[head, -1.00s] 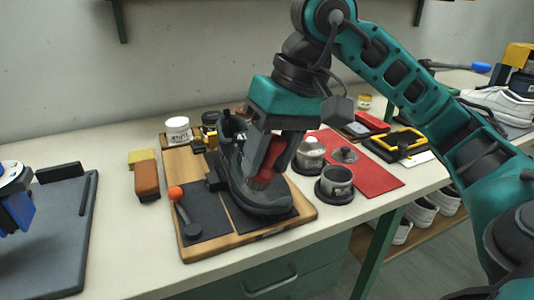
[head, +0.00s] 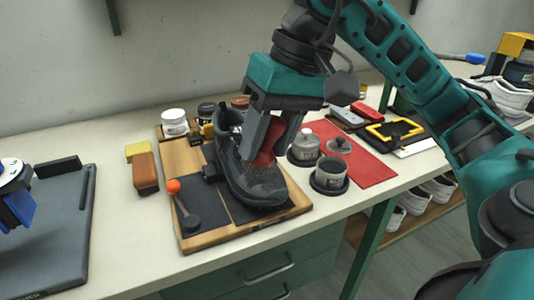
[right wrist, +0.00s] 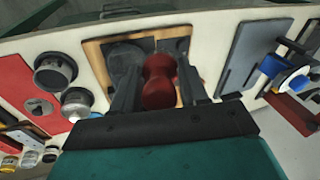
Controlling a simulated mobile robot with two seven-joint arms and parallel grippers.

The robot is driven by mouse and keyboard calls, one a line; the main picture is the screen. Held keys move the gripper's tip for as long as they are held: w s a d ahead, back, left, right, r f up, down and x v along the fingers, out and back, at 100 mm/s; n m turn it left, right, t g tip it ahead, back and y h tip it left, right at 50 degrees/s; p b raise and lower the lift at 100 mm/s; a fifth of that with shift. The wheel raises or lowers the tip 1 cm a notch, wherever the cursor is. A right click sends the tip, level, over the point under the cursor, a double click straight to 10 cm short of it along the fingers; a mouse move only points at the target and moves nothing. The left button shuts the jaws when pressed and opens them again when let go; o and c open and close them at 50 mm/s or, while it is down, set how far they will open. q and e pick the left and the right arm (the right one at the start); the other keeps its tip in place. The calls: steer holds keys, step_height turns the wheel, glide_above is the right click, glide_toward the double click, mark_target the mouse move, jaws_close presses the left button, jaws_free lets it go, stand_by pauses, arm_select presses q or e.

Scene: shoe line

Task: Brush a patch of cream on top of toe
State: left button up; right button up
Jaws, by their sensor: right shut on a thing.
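A dark grey shoe (head: 235,165) sits on a wooden board with dark pads, its toe toward the front right. My right gripper (head: 268,145) is shut on a red-handled brush (head: 267,153), above the front of the shoe. The red handle (right wrist: 160,80) also shows between the fingers in the right wrist view. The bristle end is down at the toe; whether it touches is hard to tell. I cannot clearly make out a cream patch on the toe. My left gripper is not in view.
The wooden board (head: 215,238) also holds an orange-knobbed tool (head: 174,187). A white jar (head: 174,124) stands behind it. Two grey tins (head: 329,174) (head: 304,148) stand right of the shoe, near a red mat (head: 372,170). A brown block (head: 145,171) lies left.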

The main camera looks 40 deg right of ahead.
mark_target(262, 162)
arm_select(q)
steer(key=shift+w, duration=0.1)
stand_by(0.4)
arm_select(e)
steer(key=shift+w+f+b, duration=0.25)
steer(key=shift+f+b, duration=0.65)
steer(key=shift+f, duration=0.05)
steer(key=f+b, duration=0.1)
steer(key=w+f+b, duration=0.1)
steer(key=f+b, duration=0.1)
steer(key=shift+w+d+f, duration=0.25)
arm_select(q)
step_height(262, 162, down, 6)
steer(key=b, duration=0.2)
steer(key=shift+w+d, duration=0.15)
arm_select(e)
steer(key=shift+w+d+f, duration=0.1)
steer(key=shift+w+f, duration=0.4)
steer(key=shift+f, duration=0.35)
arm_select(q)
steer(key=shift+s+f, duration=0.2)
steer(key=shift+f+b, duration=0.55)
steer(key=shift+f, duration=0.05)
arm_select(e)
steer(key=shift+w+f, duration=0.25)
steer(key=shift+f, duration=0.35)
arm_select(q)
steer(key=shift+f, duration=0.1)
arm_select(e)
steer(key=shift+d, duration=0.15)
